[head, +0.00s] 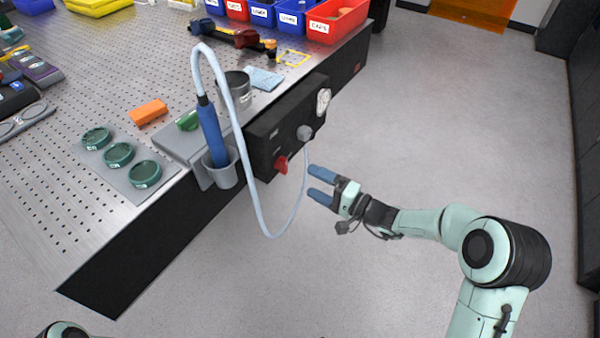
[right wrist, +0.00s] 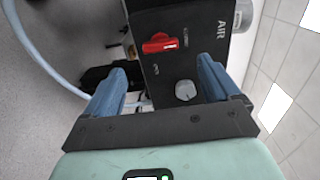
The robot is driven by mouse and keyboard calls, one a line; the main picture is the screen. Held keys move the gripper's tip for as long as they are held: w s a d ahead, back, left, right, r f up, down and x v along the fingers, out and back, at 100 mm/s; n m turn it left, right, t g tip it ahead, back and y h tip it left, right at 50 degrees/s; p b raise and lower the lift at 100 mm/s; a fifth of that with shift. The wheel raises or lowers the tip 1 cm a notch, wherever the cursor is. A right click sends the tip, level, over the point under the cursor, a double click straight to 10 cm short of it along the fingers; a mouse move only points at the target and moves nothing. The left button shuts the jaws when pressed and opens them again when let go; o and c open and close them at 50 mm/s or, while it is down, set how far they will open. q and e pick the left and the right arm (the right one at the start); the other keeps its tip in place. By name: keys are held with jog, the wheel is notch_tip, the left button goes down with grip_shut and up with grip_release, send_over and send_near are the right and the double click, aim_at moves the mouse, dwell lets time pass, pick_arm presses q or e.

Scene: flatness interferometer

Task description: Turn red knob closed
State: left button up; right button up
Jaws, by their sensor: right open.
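The red knob (head: 281,165) sits on the front face of a black box (head: 262,135) fixed at the table's edge. In the right wrist view the red knob (right wrist: 160,43) lies ahead of the fingers, its handle running roughly left to right in the picture. A grey round knob (head: 305,132) is beside it on the same face. My right gripper (head: 316,183) is open and empty, to the right of the red knob and apart from it. In the right wrist view its blue fingers (right wrist: 162,85) stand apart with the box face beyond. My left gripper is not in view.
A pale hose (head: 262,215) hangs in a loop in front of the box, close to the red knob. It runs from a blue handpiece (head: 212,135) in a grey holder (head: 220,178). Open floor lies right of the table.

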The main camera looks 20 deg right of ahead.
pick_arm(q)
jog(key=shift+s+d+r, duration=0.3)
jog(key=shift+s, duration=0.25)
pick_arm(e)
jog(key=v, duration=0.5)
